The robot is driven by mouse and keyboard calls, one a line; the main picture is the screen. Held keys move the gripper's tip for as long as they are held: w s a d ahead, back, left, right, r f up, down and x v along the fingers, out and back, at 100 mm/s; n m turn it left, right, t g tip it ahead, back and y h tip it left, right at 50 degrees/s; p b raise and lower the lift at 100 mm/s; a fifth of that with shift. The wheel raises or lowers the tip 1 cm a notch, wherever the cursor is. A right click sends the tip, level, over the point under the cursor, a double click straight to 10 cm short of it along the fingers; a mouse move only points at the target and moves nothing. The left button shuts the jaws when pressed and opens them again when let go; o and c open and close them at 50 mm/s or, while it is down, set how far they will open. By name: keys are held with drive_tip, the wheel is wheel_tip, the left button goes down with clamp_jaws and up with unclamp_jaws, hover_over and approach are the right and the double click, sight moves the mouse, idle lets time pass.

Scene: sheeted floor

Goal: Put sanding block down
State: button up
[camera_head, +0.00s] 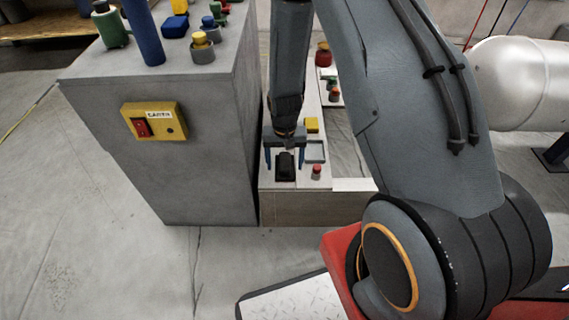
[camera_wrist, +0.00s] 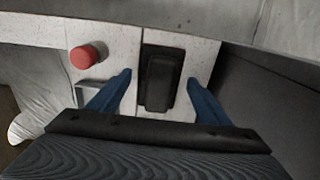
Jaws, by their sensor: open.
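The sanding block (camera_wrist: 159,86) is a black block. In the wrist view it lies on a dark rectangular patch (camera_wrist: 150,49) of the pale speckled bench top (camera_wrist: 205,55). In the head view the block (camera_head: 285,161) shows as a dark shape at the near end of the narrow bench. My gripper (camera_head: 285,168) points down over it. Its blue fingers stand apart, one on each side of the block, with visible gaps in the wrist view (camera_wrist: 159,80). The block's underside is hidden.
A red-capped part (camera_wrist: 88,56) stands left of the block in the wrist view, near an empty square frame (camera_head: 315,151). A yellow block (camera_head: 312,125) sits farther back. A tall grey cabinet (camera_head: 180,140) rises close on the left, with a yellow switch box (camera_head: 154,121).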

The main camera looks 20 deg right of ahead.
wheel_tip(320, 180, up, 11)
drive_tip(key=p, duration=0.2)
drive_tip(key=shift+r+p, duration=0.15)
drive_tip(key=shift+p, duration=0.25)
wheel_tip(320, 180, up, 13)
drive_tip(key=n+t, duration=0.1)
drive_tip(key=n, duration=0.1)
hover_over(285, 162)
drive_tip(key=s, duration=0.5)
drive_tip(key=s+r+n+t, duration=0.2)
drive_tip(key=s+r, duration=0.6)
drive_tip(key=s+a+r+n+g, duration=0.2)
drive_tip(key=s+a+r, duration=0.1)
drive_tip(key=s+a, duration=0.35)
drive_tip(key=s+a+r+n+g, duration=0.1)
drive_tip(key=s+a+r+n, duration=0.1)
drive_tip(key=s+a+r, duration=0.4)
drive_tip(key=d+r+m+p, duration=0.4)
drive_tip(key=d+r+p, duration=0.8)
drive_tip(key=p, duration=1)
drive_tip(key=shift+w+r+p, duration=0.3)
drive_tip(key=shift+w+r, duration=0.05)
